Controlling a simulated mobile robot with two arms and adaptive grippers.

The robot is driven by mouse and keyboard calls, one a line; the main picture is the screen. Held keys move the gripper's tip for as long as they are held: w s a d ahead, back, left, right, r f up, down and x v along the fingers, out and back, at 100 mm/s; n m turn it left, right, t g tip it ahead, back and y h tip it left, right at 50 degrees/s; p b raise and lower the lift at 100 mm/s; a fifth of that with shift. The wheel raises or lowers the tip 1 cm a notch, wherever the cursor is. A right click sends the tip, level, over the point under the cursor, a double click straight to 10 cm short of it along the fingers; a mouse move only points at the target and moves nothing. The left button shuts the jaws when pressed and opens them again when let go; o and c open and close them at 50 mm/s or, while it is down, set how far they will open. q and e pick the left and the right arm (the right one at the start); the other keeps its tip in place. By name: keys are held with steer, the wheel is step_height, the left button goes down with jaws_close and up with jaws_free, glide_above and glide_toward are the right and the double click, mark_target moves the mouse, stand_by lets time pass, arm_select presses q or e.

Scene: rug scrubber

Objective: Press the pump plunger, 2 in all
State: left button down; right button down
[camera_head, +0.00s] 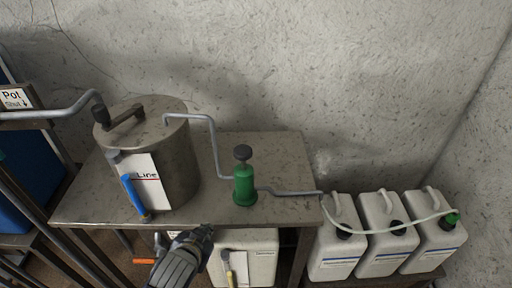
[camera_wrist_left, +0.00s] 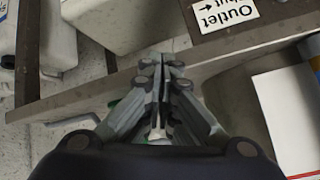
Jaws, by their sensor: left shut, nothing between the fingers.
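The green pump (camera_head: 244,187) stands upright on the metal table near its front right part. Its plunger has a dark round knob (camera_head: 243,152), which sits a little above the green body. My left gripper (camera_head: 206,232) is at the table's front edge, in front of and to the left of the pump, apart from it in the head view. Its fingers are shut and empty. In the left wrist view only a small bit of green shows beside the fingers, and the plunger knob cannot be seen. My right gripper is not in view.
A metal pot (camera_head: 180,150) with a crank and blue-handled valve (camera_head: 132,192) stands left on the table (camera_head: 285,160). A grey pipe (camera_head: 214,150) runs from pot to pump. Three white canisters (camera_head: 335,255) stand at right. A white container (camera_head: 255,262) sits below the table.

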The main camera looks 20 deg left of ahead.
arm_select(q)
steer(key=w+a+r+m+t, duration=0.1)
steer(key=w+r+t, duration=0.5)
steer(key=w+r, duration=0.55)
steer(key=w+d+r+m+t+h, duration=0.1)
steer(key=d+r+m+t+h, duration=0.15)
steer(key=r, duration=0.55)
steer(key=w+d+r+m+t+h, duration=0.15)
steer(key=r+t, duration=0.25)
steer(key=r, duration=0.5)
steer(key=s+d+r+m+h, duration=0.2)
steer(key=d+r+m+h, duration=0.65)
steer(key=m+h, duration=0.2)
steer(key=s+d+r+m+g+h, duration=0.25)
steer(key=d+m+g+h, duration=0.55)
steer(key=m+g, duration=0.6)
steer(key=w+a+f+m+g+y, duration=0.1)
steer(key=w+a+f+m+y, duration=0.2)
steer(key=f+y, duration=0.45)
steer(key=w+a+n+y, duration=0.1)
steer(key=w+a+y, duration=0.3)
steer(key=a+y, duration=0.4)
steer(key=a+f+t, duration=0.1)
steer(key=a, duration=0.2)
steer(key=shift+w, duration=0.15)
